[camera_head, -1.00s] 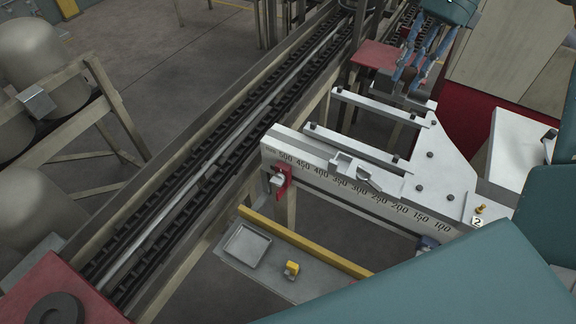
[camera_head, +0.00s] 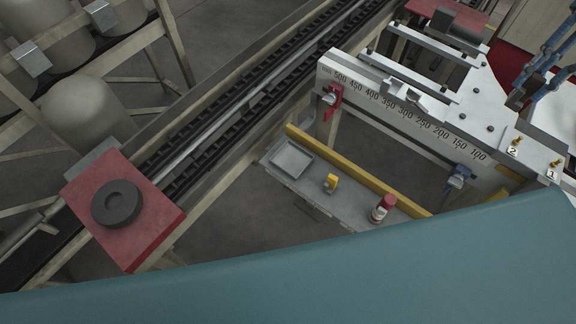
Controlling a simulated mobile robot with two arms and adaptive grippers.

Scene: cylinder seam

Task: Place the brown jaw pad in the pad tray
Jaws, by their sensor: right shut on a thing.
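My right gripper (camera_head: 520,92) is at the right edge of the head view, above the right part of the white scaled beam (camera_head: 420,118). Its blue fingers are shut on a small dark brown piece, which looks like the brown jaw pad (camera_head: 517,99); the fingers partly hide it. The pad tray looks to be the shallow grey tray (camera_head: 290,160) on the low shelf below the beam's left end. It appears empty, and my right gripper is well to its right and apart from it. My left gripper is not in view.
The grey shelf (camera_head: 350,205) also holds a small yellow block (camera_head: 331,183) and a red-and-white container (camera_head: 382,208). A yellow rail (camera_head: 345,172) runs along its back edge. A red clamp (camera_head: 332,97) sits on the beam's left end. A chain conveyor (camera_head: 240,112) passes left of the tray.

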